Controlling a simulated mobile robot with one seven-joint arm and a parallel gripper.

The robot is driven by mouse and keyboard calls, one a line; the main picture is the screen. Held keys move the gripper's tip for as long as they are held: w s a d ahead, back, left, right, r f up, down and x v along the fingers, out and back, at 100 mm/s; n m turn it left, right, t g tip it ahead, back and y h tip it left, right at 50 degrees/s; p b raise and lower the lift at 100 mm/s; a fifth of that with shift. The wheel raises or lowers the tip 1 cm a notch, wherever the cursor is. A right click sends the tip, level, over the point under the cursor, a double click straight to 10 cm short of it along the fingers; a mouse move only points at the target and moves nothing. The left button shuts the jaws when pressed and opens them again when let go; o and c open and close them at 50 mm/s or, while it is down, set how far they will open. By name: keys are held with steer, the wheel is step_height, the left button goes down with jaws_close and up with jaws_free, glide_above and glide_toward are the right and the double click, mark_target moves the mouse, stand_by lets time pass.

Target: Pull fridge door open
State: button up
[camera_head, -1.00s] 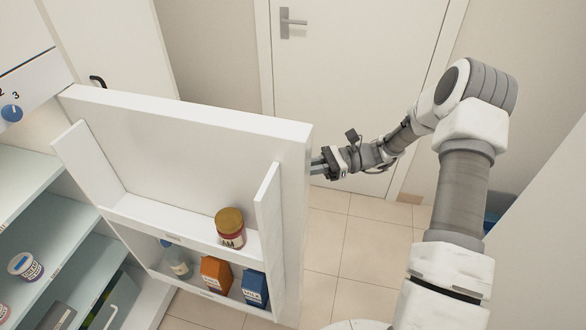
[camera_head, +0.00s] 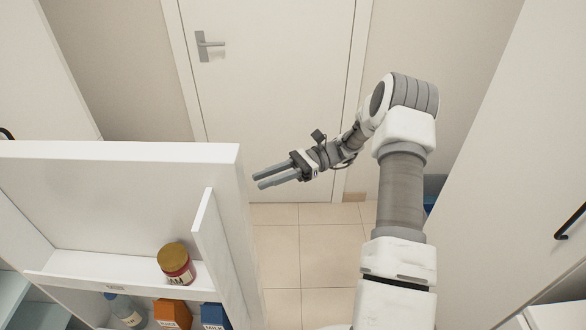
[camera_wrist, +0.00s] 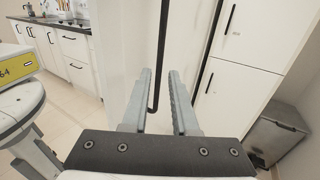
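The white fridge door (camera_head: 110,152) stands open at the left of the head view, its inner side with shelves facing me. A jar with a gold lid (camera_head: 174,262), a bottle (camera_head: 127,312), an orange carton (camera_head: 172,314) and a blue carton (camera_head: 214,316) stand in its racks. My gripper (camera_head: 259,180) is just right of the door's edge, apart from it in this view. Its two fingers are spread with nothing held. In the wrist view a long black handle (camera_wrist: 161,60) shows beyond and between the open fingers (camera_wrist: 160,72); the handle is hidden in the head view.
A closed room door (camera_head: 270,70) with a grey lever stands behind my gripper. A white cabinet (camera_head: 510,170) with a black handle is at right. Tiled floor (camera_head: 325,245) is clear below my arm. A grey bin (camera_wrist: 277,130) shows in the wrist view.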

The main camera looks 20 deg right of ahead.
steer(key=w+d, duration=0.1)
steer(key=d, duration=0.7)
steer(key=s+a+r+n+h, duration=0.65)
steer(key=a+r+h, duration=0.25)
steer(key=r, duration=0.2)
steer(key=s+r+n+t+h, duration=0.3)
steer(key=s+n+t+h, duration=0.1)
steer(key=s, duration=0.5)
steer(key=s+r+n+t+h, duration=0.3)
steer(key=s+n, duration=0.3)
steer(key=s, duration=0.3)
steer(key=shift+r+t+h+p, duration=0.35)
steer(key=shift+t+h, duration=0.25)
steer(key=shift+h, duration=0.3)
